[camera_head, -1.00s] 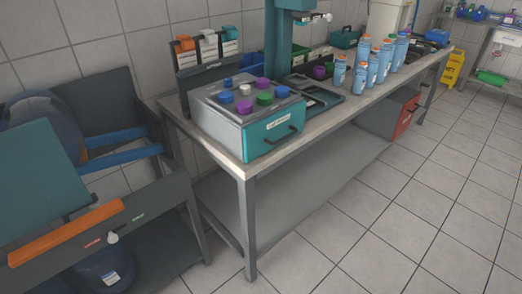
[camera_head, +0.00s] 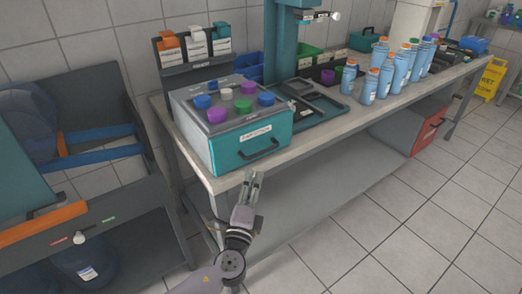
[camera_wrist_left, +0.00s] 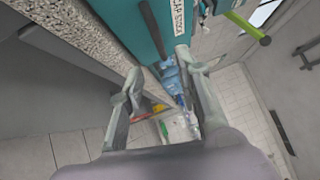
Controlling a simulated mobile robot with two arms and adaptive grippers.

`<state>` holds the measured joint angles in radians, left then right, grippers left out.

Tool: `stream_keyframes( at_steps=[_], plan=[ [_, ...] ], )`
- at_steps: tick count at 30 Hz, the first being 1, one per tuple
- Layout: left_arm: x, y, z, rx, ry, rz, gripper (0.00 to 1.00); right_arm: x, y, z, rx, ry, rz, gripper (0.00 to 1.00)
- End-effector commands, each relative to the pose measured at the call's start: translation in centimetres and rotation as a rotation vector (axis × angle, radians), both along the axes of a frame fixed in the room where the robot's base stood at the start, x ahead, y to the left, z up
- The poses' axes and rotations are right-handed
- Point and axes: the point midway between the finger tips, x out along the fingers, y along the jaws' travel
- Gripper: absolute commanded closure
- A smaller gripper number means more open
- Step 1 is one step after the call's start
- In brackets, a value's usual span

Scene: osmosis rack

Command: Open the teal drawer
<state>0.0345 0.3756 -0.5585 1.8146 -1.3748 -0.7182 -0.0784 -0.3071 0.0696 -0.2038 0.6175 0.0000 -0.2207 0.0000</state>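The teal drawer (camera_head: 231,150) is the front of a grey box (camera_head: 190,125) on the workbench, and it looks closed. My left gripper (camera_head: 254,176) is just in front of and below the drawer front, apart from the handle. In the left wrist view my left gripper (camera_wrist_left: 159,64) has its two fingers spread with nothing between them. The teal drawer (camera_wrist_left: 122,22) and the dark handle (camera_wrist_left: 153,28) show beyond the fingertips there. My right gripper is not in view.
Coloured caps sit on top of the box. The workbench (camera_head: 336,131) holds trays and several blue bottles (camera_head: 387,80) to the right. A dark rack (camera_head: 110,225) stands at the left. A red-fronted box (camera_head: 428,131) is under the bench. The tiled floor in front is free.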

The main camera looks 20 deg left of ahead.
Motion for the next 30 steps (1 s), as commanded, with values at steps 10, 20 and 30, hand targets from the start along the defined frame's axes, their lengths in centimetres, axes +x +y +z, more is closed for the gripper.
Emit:
stream_keyframes(
  at_steps=[10, 20, 30],
  plan=[
    [7.6, 0.9, 1.3, 0.000, -0.001, 0.001, 0.69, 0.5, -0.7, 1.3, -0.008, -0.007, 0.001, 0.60],
    [11.4, 1.3, 1.6, -0.001, 0.002, -0.001, 0.69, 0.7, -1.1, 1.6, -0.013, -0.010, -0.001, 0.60],
    [11.7, 1.3, 1.6, -0.002, 0.003, -0.001, 0.69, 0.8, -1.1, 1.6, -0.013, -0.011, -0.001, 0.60]
  ],
)
